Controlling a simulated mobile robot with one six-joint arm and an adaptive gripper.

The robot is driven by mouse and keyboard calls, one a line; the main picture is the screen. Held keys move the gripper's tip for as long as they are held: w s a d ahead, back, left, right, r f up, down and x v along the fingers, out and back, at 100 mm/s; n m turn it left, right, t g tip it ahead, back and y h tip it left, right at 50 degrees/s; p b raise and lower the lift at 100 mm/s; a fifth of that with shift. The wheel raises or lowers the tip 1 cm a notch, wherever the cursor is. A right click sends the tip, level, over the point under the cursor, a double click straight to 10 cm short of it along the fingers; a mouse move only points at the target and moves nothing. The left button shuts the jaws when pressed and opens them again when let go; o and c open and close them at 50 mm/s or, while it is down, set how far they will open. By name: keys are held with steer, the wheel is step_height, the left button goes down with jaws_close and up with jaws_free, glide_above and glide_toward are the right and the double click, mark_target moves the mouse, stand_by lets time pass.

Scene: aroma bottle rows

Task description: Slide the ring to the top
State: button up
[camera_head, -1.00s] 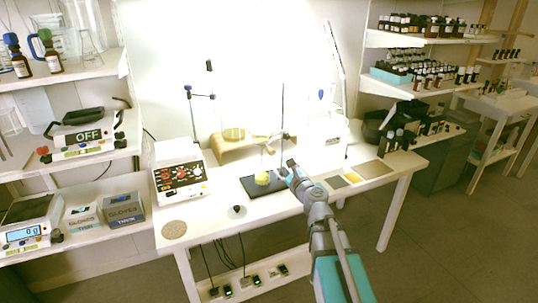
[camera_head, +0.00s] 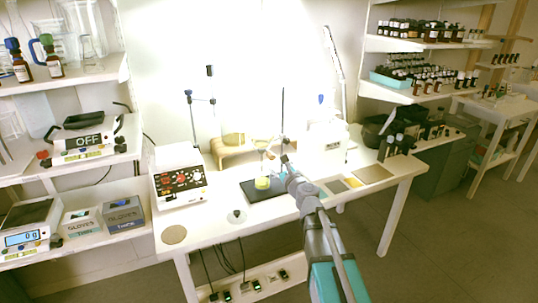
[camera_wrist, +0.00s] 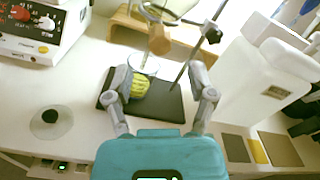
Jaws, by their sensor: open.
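A lab stand with a thin upright rod (camera_head: 283,108) rises from a black base plate (camera_head: 250,192) on the white table. In the wrist view, a thin metal ring (camera_wrist: 150,12) with a black knob (camera_wrist: 211,32) is on the rod, near the top of the picture. A flask with yellow liquid (camera_head: 262,183) stands on the plate. It also shows in the wrist view (camera_wrist: 138,86), partly behind the left finger. My gripper (camera_head: 284,159) is open beside the rod. Its spread fingers (camera_wrist: 162,72) in the wrist view hold nothing; the rod crosses between them.
A control box (camera_head: 180,178) with red knobs stands left of the stand. A wooden rack (camera_head: 233,153) is behind it and a white device (camera_head: 325,148) is to the right. Flat squares (camera_head: 372,174) lie at the table's right. The front edge is mostly clear.

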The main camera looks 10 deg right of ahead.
mark_target(269, 153)
steer(key=x, duration=0.9)
jaws_close()
stand_by(0.4)
